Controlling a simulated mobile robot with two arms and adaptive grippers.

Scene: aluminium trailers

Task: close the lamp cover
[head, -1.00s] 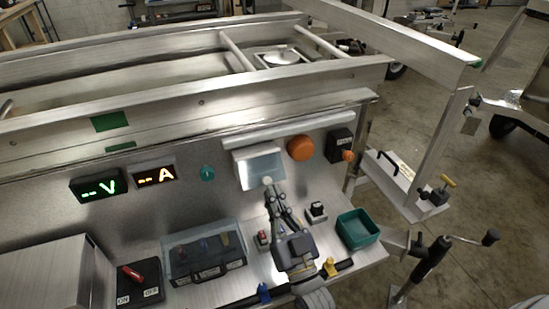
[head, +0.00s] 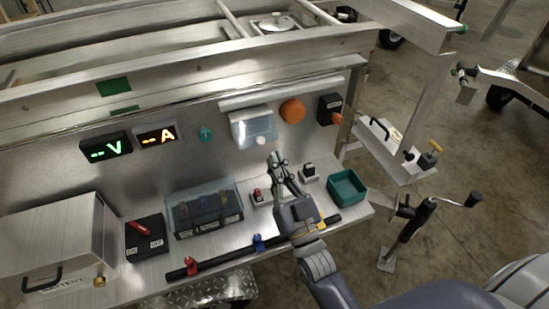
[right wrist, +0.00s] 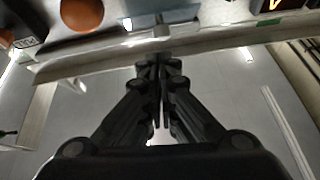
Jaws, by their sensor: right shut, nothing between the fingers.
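The lamp (head: 240,132) is a pale box on the grey upright panel. Its clear cover (head: 262,126) lies over the front, with a small white knob at its lower edge. I cannot tell whether it sits fully flush. The lamp also shows near the top of the right wrist view (right wrist: 143,22). My right gripper (head: 277,158) is shut and empty, a little below the cover and apart from it. Its closed fingers fill the middle of the right wrist view (right wrist: 158,62). My left gripper is not in view.
An orange dome (head: 292,111) and a black switch box (head: 330,109) are right of the lamp. Below are a clear-lidded box (head: 204,209), small switches and a green bin (head: 346,187) on the shelf. A metal rail (head: 290,92) runs above the lamp.

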